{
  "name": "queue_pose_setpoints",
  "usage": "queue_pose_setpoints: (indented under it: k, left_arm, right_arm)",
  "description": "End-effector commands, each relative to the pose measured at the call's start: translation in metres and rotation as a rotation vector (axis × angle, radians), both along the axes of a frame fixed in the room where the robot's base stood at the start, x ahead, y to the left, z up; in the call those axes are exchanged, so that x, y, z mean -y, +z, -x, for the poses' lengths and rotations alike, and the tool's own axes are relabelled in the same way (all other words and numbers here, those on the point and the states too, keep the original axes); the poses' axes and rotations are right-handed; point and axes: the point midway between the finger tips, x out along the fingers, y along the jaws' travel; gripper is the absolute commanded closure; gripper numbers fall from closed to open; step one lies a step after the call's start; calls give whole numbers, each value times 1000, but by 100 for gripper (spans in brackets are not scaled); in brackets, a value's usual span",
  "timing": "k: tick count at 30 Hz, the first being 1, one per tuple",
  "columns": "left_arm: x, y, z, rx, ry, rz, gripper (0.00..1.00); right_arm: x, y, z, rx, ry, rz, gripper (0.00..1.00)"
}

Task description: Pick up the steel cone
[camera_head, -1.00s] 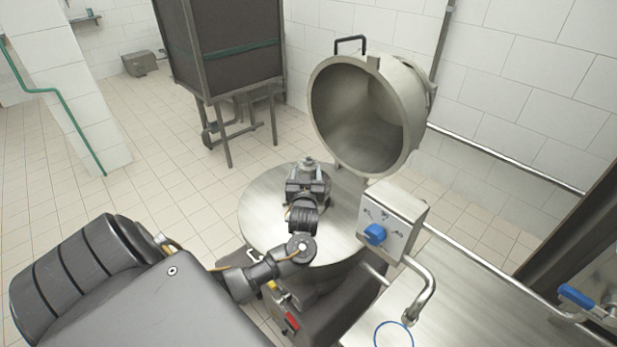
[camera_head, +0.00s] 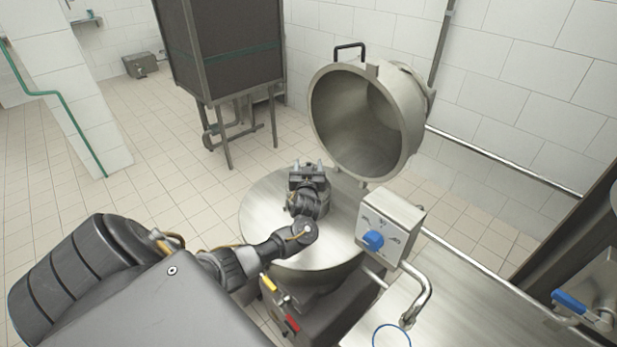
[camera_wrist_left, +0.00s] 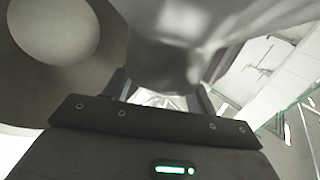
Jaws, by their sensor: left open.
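A blurred grey metal shape, which looks like the steel cone (camera_wrist_left: 165,55), fills the upper middle of the left wrist view. It is very close to the camera, between the dark fingers, and narrows towards them; I cannot tell whether they touch it. My left gripper (camera_head: 309,168) is open over the far part of the round steel kettle top (camera_head: 262,215), its fingertips pointing away from me. In the head view, the cone cannot be made out clearly at the gripper. My right gripper is not in view.
The kettle's round lid (camera_head: 362,120) stands open behind the gripper. A control box with a blue knob (camera_head: 373,240) stands right of the kettle top, beside a steel counter (camera_head: 470,300). A dark cabinet (camera_head: 228,55) stands at the back; tiled floor is free on the left.

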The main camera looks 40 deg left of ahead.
Motion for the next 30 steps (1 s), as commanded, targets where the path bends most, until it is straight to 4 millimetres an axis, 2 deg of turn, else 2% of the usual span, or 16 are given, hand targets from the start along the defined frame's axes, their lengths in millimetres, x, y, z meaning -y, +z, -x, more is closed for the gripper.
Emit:
queue_pose_setpoints:
  k: [2, 14, 30]
  left_arm:
    - [0, 0, 0, 0, 0, 0, 47]
    - [0, 0, 0, -1, 0, 1, 100]
    - [0, -1, 1, -1, 1, 1, 100]
  right_arm:
    - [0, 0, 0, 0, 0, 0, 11]
    - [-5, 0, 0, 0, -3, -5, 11]
    - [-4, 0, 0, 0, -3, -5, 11]
